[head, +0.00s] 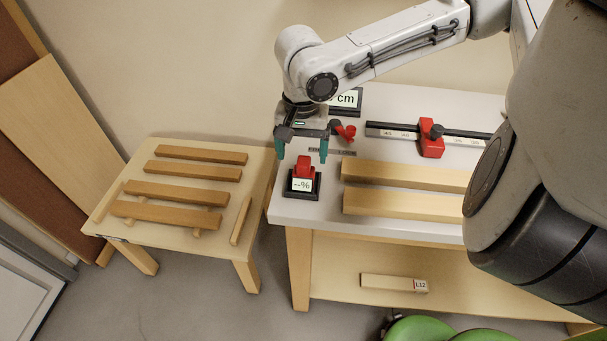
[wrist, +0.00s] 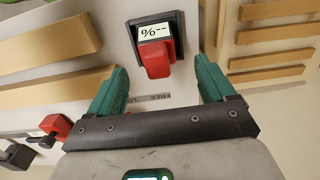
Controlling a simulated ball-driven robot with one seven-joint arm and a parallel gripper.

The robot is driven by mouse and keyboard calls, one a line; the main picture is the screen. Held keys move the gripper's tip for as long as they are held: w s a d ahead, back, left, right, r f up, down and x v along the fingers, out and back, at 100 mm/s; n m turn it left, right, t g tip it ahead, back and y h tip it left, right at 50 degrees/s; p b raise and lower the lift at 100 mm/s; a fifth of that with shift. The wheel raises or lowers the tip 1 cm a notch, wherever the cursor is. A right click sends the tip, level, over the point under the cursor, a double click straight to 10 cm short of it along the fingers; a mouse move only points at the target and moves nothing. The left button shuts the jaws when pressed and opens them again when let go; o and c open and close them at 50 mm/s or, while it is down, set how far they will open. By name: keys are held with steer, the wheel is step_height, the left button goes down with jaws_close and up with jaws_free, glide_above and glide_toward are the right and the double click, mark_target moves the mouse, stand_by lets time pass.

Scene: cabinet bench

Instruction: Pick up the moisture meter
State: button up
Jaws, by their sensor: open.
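The moisture meter (head: 304,178) has a red body on a black base with a small white screen reading "--%". It stands near the left front corner of the white bench top (head: 300,210). In the wrist view the meter (wrist: 157,58) is ahead of the fingertips, roughly midway between them. My gripper (head: 302,157) has teal fingers, spread open and empty, above and just behind the meter. In the wrist view my gripper (wrist: 160,75) shows both fingers apart, with the meter's red end between their lines. I cannot tell whether a finger touches it.
A "cm" display (head: 346,100) and a small red clamp (head: 343,132) are behind the gripper. A red-blocked scale rail (head: 432,138) and wooden bars (head: 400,174) lie to the right. A lower wooden table (head: 110,225) with several slats stands left, across a narrow gap.

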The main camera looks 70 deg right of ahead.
mark_target(303, 161)
steer(key=shift+s+a+f, duration=0.1)
steer(key=shift+f, duration=1.2)
steer(key=shift+s+a+f, duration=0.1)
steer(key=shift+f, duration=1.2)
steer(key=c, duration=1.2)
steer(key=shift+r, duration=0.1)
steer(key=shift+c, duration=0.2)
